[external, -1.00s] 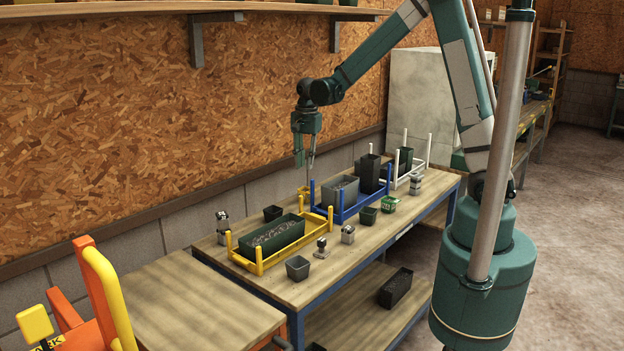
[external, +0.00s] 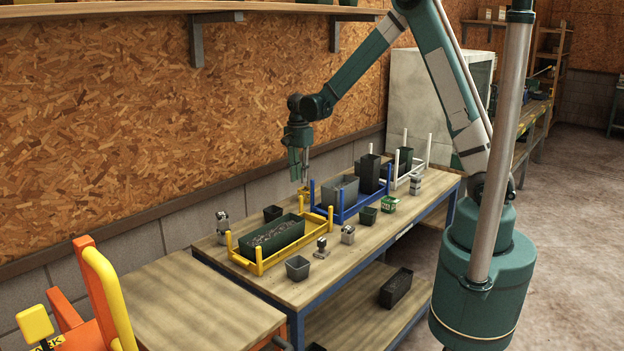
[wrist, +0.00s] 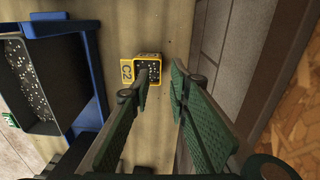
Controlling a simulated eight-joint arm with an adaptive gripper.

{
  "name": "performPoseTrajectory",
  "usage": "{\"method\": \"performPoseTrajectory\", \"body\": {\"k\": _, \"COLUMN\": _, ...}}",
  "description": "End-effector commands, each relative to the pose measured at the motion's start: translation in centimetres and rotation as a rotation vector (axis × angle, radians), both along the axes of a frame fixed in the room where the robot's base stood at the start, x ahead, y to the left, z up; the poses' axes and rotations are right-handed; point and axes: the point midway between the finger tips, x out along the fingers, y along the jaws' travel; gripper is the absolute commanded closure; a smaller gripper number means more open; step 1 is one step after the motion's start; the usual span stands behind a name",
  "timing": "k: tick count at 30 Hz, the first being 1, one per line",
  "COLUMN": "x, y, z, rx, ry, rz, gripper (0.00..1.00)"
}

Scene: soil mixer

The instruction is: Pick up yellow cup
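The yellow cup (wrist: 131,72) shows in the wrist view on the wooden bench, with a "C2" tag on its left side and dark, speckled contents. In the external view only a small yellow bit of it (external: 303,190) shows, below my gripper near the wall side of the bench. My gripper (wrist: 158,84) is open, its green-padded fingers apart with nothing between them. In the external view my gripper (external: 299,171) points down above the bench.
A blue rack (external: 349,209) with grey and black pots stands beside the cup. A yellow rack (external: 261,267) holds a long green planter (external: 275,236). Small pots and several metal pieces stand around them. The block wall (wrist: 220,48) runs close on the cup's right in the wrist view.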

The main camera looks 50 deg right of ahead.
Motion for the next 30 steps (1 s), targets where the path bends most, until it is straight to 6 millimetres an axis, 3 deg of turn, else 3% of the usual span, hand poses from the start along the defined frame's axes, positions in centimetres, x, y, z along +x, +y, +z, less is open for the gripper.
{"method": "performPoseTrajectory", "body": {"k": 9, "x": 0.0, "y": 0.0, "z": -2.2, "rx": 0.0, "ry": 0.0, "rz": 0.0, "gripper": 0.81}}
{"method": "performPoseTrajectory", "body": {"k": 23, "x": -0.1, "y": 0.0, "z": -2.6, "rx": 0.0, "ry": 0.0, "rz": 0.0, "gripper": 0.81}}
{"method": "performPoseTrajectory", "body": {"k": 30, "x": 0.0, "y": -0.2, "z": -4.4, "rx": 0.0, "ry": 0.0, "rz": 0.0, "gripper": 0.81}}
